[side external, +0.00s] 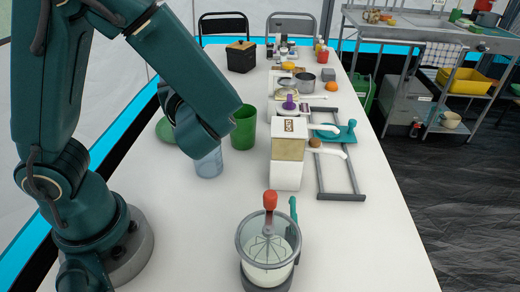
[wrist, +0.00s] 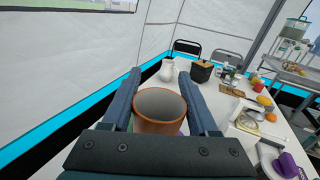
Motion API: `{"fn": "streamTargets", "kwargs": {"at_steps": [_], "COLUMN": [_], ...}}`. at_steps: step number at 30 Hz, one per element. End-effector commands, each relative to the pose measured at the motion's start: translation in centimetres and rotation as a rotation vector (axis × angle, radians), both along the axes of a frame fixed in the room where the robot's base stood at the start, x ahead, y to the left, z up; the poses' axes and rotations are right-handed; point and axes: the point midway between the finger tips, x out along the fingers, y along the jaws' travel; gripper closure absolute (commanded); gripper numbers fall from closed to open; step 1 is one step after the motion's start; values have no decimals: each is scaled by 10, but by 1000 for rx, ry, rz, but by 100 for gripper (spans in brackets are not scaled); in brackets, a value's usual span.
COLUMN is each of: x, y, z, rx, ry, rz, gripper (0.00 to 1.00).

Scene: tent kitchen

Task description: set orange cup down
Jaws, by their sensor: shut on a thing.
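The orange cup (wrist: 160,126) is upright between the two fingers of my gripper (wrist: 165,82) in the wrist view, open end up, with a grey inside. The fingers press on it from both sides. Its base is hidden by the gripper body, so I cannot tell whether it touches the white table (side external: 365,235). In the side external view my arm hides the cup and the fingertips.
A green cup (side external: 243,128) and a clear bluish container (side external: 208,163) stand close to my wrist. A green plate (side external: 166,131) lies behind the arm. A white jug (wrist: 167,70) stands beyond the cup.

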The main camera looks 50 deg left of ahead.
Motion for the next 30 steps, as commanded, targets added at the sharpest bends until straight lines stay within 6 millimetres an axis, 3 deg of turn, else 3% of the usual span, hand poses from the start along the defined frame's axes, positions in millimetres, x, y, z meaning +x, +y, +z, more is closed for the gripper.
{"fn": "streamTargets", "kwargs": {"at_steps": [9,16,22,30], "x": [30,37,33,-10], "y": [-67,-94,-87,-36], "z": [-10,-13,-16,-29], "rx": [1,1,2,3], "ry": [1,1,2,4], "rz": [-173,-243,-201,129], "gripper": [94,94,94,94]}}
